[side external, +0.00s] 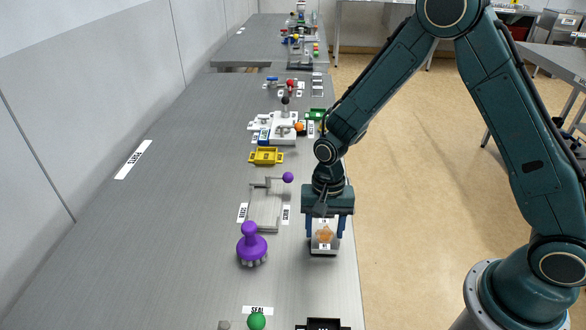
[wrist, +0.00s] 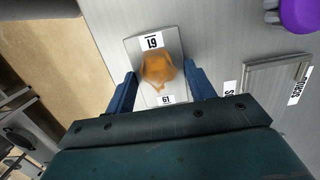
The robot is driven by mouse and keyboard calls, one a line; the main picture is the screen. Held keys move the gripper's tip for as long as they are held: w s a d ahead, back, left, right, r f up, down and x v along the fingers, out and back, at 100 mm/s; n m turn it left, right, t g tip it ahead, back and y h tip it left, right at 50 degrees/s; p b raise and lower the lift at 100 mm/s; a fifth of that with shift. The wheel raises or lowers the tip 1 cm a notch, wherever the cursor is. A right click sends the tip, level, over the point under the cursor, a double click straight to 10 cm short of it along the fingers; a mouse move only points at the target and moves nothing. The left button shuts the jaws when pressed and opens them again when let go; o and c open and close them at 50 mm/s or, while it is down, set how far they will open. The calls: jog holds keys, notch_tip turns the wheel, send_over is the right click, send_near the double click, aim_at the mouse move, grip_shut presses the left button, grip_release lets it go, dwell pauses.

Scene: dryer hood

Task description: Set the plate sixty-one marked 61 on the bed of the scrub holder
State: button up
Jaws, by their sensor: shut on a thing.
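I cannot tell whether the plate touches the table. The scrub holder (side external: 265,208) lies to the left of the plate in the side view, a flat grey bed with a lever ending in a purple ball (side external: 288,177). Its bed looks empty.
A purple knobbed brush (side external: 252,246) stands in front of the holder. A yellow tray (side external: 266,156) and a white fixture (side external: 280,128) stand behind it. A green ball (side external: 257,321) and a SEAL label (side external: 258,310) are at the front. The table's left side is clear.

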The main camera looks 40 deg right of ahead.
notch_tip(320, 180, up, 20)
jog(key=shift+f, duration=0.25)
dwell(0.3)
jog(key=shift+w, duration=0.1)
dwell(0.5)
send_over(264, 212)
jog(key=shift+w+d+r, duration=0.1)
jog(key=shift+w+r, duration=0.05)
jog(key=shift+r, duration=0.3)
dwell(0.3)
jog(key=shift+f, duration=0.15)
notch_tip(264, 212, down, 20)
jog(key=shift+r, duration=0.1)
dwell(1.0)
